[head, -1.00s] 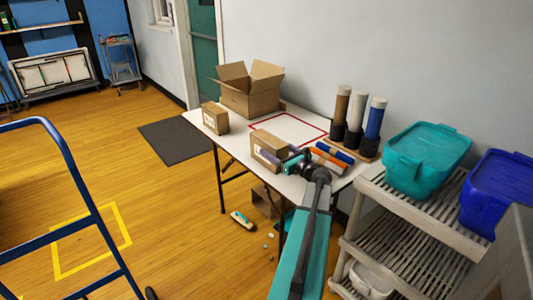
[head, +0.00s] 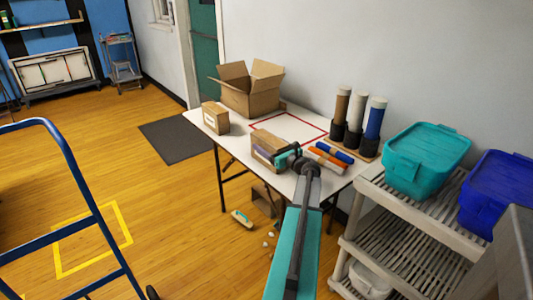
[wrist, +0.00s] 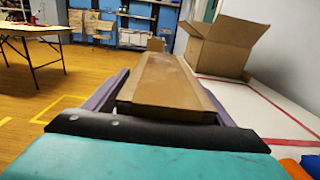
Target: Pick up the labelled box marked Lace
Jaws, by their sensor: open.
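A brown cardboard box (head: 266,150) sits on the near part of the white table. My gripper (head: 280,155) is at this box, with a purple finger along its near side. In the wrist view the box (wrist: 168,85) lies between the two purple fingers, one on each side. The jaws are open, and I cannot tell whether either finger touches the box. A second brown box (head: 215,117) stands at the table's left edge. I cannot read a label on either box, so I cannot tell which is marked Lace.
An open carton (head: 251,90) stands at the back of the table (head: 237,137), near a red taped outline (head: 322,126). Orange and blue rolls (head: 327,158) lie right of my gripper, before upright tubes (head: 356,120). A grey shelf (head: 408,236) holds teal (head: 425,160) and blue bins (head: 497,190).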

